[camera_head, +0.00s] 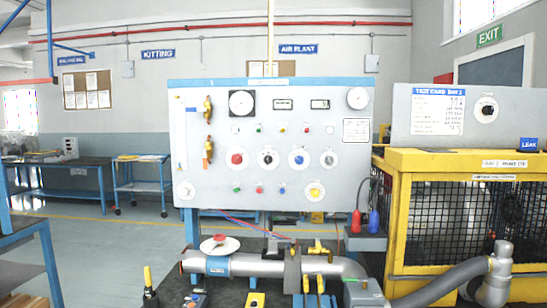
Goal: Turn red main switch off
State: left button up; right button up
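A red round knob (237,158) sits on a white dial at the left of a row of knobs on the grey control panel (215,180). It is the largest red control on the panel. Its pointer direction is too small to tell. Beside it in the row are a black knob (268,158), a blue knob (298,158) and another dial (328,159). A yellow knob (314,191) sits lower right. Neither of my grippers can be made out in the head view, and nothing touches the panel.
A grey pipe (265,267) with yellow valve handles crosses the bench in front of the panel. A yellow cage (459,160) stands at the right, with a grey hose (440,285) before it. Floor is clear at the left.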

aim_at(237, 159)
jog(key=i+l+u, duration=0.4)
jog(key=i+l, duration=0.55)
jog(key=i, duration=0.1)
